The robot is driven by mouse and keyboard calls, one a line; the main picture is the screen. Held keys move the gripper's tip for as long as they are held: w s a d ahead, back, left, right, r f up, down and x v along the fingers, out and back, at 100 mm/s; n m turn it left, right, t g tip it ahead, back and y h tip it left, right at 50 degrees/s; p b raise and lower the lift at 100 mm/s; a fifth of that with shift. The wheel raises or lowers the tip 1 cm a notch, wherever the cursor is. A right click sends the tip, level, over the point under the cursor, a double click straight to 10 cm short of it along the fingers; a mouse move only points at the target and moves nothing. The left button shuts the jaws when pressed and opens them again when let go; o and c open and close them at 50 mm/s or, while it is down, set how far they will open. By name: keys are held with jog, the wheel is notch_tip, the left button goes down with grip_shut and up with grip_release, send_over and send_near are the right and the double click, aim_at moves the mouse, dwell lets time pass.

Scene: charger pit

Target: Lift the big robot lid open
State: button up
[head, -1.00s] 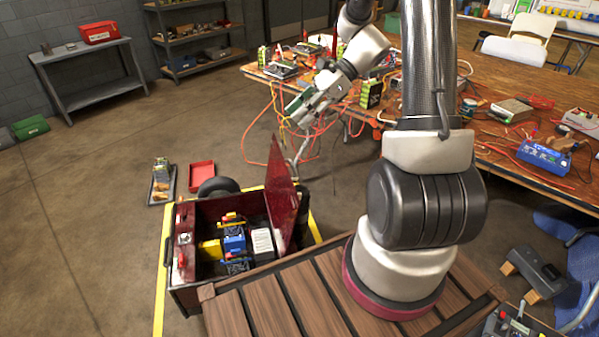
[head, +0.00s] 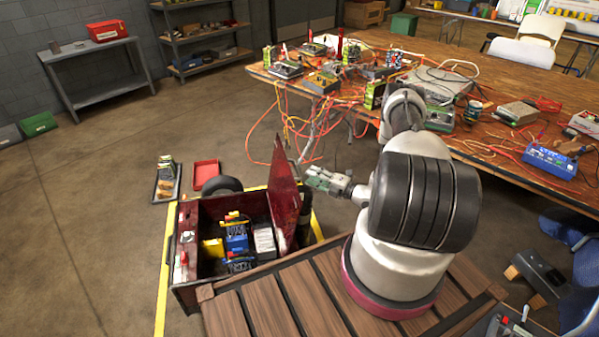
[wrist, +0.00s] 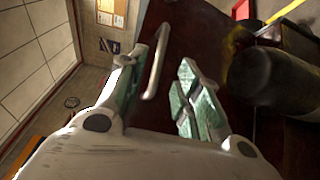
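The big robot is an open dark red box (head: 205,210) on the floor beside the wooden deck. Its red lid (head: 284,205) stands up steeply along the box's right side. My gripper (head: 314,178) is on the right, outer side of the lid, close to its upper part. In the wrist view my gripper (wrist: 160,88) has its two green-padded fingers spread apart. A pale bar handle (wrist: 157,62) shows just beyond the fingertips, nearer the left finger, against the dark red lid panel (wrist: 195,35). I cannot tell whether a finger touches it.
Blue and yellow battery-like parts (head: 236,240) sit inside the box. A dark cylinder (wrist: 268,75) is close to the right finger. A cluttered wooden table (head: 500,165) with cables stands behind my arm. A red tray (head: 205,175) lies on the floor behind the box.

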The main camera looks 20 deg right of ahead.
jog(key=x, duration=0.6)
jog(key=shift+w+a, duration=0.2)
jog(key=shift+c, duration=0.4)
grip_shut()
